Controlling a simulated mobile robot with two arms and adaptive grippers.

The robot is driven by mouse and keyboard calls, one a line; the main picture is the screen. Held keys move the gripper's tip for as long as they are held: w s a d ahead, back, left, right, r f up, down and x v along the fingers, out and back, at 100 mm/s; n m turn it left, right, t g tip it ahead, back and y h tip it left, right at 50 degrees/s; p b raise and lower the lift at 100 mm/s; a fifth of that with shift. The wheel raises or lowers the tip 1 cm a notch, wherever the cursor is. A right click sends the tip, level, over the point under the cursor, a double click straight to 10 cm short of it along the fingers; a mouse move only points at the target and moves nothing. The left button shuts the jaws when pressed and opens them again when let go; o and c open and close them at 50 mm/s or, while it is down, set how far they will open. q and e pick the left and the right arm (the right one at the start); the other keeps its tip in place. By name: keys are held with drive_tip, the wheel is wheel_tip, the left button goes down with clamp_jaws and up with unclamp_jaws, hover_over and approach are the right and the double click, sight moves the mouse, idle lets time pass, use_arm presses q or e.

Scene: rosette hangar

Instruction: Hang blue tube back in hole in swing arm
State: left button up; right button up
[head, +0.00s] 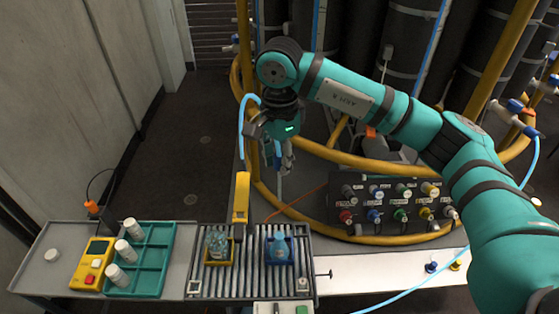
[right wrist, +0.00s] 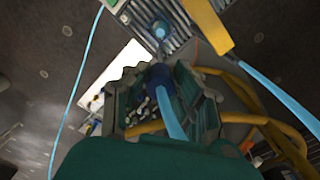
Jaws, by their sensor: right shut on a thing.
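My right gripper (head: 274,148) hangs fingers-down above and behind the roller table. It is shut on the dark blue fitting of the blue tube (head: 242,122). In the right wrist view, the fitting (right wrist: 158,75) sits between the fingers (right wrist: 160,88), and the light blue hose runs back towards the camera. A pale tip points down below the fingers in the head view. The yellow swing arm (head: 242,198) stands just left of and lower than the gripper, apart from it; it also shows in the right wrist view (right wrist: 207,25). Its hole cannot be made out. My left gripper is not in view.
A blue bottle (head: 279,250) in a blue holder and a clear bottle (head: 217,245) in a yellow holder stand on the roller table (head: 250,285). A green rack (head: 150,262) with white bottles is at left. A valve panel (head: 390,205) and yellow pipes are at right.

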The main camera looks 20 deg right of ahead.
drive_tip(key=shift+r+p, duration=0.9)
drive_tip(key=shift+r, duration=1.15)
drive_tip(key=s+a+f+p, duration=0.1)
drive_tip(key=a+f+p, duration=0.1)
drive_tip(key=a+p, duration=0.4)
drive_tip(key=a, duration=0.4)
drive_tip(key=shift+s+f, duration=0.2)
drive_tip(key=shift+f, duration=0.1)
